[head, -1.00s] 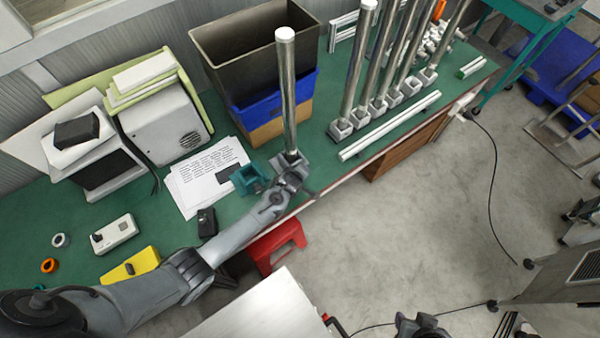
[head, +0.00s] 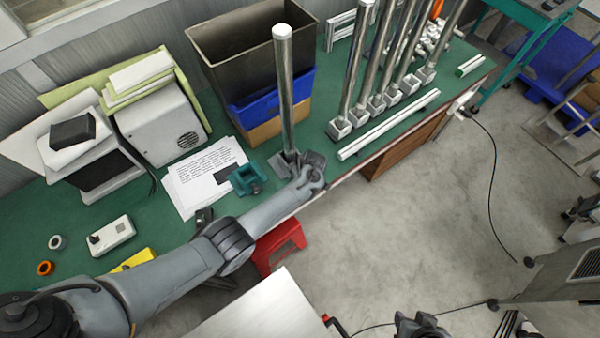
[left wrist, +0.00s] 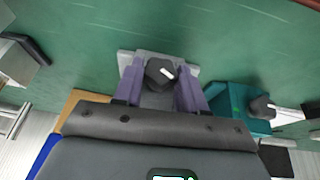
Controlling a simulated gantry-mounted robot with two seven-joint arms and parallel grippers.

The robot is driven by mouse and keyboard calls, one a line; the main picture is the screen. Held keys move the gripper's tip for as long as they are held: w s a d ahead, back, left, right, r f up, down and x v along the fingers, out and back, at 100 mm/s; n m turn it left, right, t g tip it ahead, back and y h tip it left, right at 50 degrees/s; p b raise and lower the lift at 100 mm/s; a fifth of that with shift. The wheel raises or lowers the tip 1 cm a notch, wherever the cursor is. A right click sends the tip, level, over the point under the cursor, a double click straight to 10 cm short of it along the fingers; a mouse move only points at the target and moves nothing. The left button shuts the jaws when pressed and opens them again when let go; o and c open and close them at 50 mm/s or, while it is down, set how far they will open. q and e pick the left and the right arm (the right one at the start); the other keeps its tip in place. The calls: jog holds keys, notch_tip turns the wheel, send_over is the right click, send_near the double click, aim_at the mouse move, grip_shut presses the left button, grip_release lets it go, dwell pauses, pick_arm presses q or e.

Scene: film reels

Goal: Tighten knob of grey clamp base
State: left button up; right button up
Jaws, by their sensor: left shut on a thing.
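The grey clamp base (head: 283,166) stands at the front edge of the green bench, with a tall silver pole (head: 285,95) upright in it. My left gripper (head: 300,172) is at its front side and partly hides it in the head view. In the left wrist view the grey base (left wrist: 188,60) lies beyond the purple fingers. The fingers of my left gripper (left wrist: 160,84) are shut on the black knob (left wrist: 156,76), one on each side. A white mark shows on the knob. A dark shape at the bottom edge of the head view may be my right gripper (head: 420,325); its jaws cannot be made out.
A teal clamp base (head: 246,180) sits just left of the grey one; it also shows in the left wrist view (left wrist: 232,103). Printed sheets (head: 200,175) lie further left. Stacked bins (head: 250,60) stand behind. Several poles in bases stand to the right, with white rails (head: 390,123) before them.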

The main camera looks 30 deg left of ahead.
pick_arm(q)
jog(key=shift+w+g+b, duration=0.1)
jog(key=shift+g+b, duration=0.2)
dwell(0.4)
jog(key=o, duration=1.1)
jog(key=shift+c, duration=0.2)
jog(key=p+v, duration=0.4)
jog(key=v, duration=0.7)
jog(key=shift+d+p, duration=0.15)
jog(key=shift+p, duration=0.25)
jog(key=shift+w+f, duration=0.1)
jog(key=shift+f, duration=0.05)
